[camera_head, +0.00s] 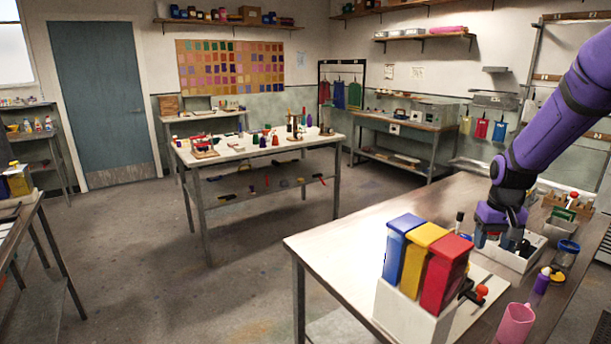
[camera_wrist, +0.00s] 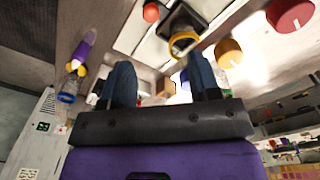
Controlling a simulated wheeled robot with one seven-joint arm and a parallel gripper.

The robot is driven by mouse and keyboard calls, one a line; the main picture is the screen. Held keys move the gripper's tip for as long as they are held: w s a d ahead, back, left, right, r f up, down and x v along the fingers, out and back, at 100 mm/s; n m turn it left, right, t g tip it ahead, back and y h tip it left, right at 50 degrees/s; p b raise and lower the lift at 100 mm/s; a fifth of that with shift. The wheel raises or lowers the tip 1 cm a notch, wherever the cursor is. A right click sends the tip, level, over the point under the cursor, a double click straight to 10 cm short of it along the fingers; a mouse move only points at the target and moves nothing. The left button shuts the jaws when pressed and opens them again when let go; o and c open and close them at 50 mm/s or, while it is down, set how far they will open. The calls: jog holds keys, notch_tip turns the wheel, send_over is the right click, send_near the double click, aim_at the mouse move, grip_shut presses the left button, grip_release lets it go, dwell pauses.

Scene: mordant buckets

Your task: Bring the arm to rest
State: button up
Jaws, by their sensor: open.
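My purple arm reaches in from the upper right in the head view and bends downward at the wrist. My gripper (camera_head: 500,242) points down over the right-hand worktable, near a white tray (camera_head: 524,260). Its dark fingers also show in the wrist view (camera_wrist: 162,78). They stand apart, with nothing held between them. In the head view I cannot tell whether the fingertips touch the tray or hang above it.
Blue (camera_head: 398,245), yellow (camera_head: 420,252) and red (camera_head: 445,272) containers stand left of my gripper in a white holder (camera_head: 403,314). The table's left end (camera_head: 335,262) is clear.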

jog(key=s+a+r+n+t, duration=0.1)
jog(key=s+a+r, duration=0.4)
jog(key=r, duration=0.2)
jog(key=s+a+r+t, duration=0.1)
jog(key=s+a+r, duration=0.5)
jog(key=r, duration=0.2)
jog(key=s+a+r+t, duration=0.1)
jog(key=s+a+r, duration=0.1)
jog(key=s, duration=0.6)
jog(key=s+a+r+n+t, duration=0.1)
jog(key=s+a+r, duration=0.1)
jog(key=s+a, duration=0.3)
jog(key=s, duration=0.3)
jog(key=shift+r+n+t, duration=0.3)
jog(key=shift+r+t, duration=0.05)
jog(key=shift+t, duration=0.05)
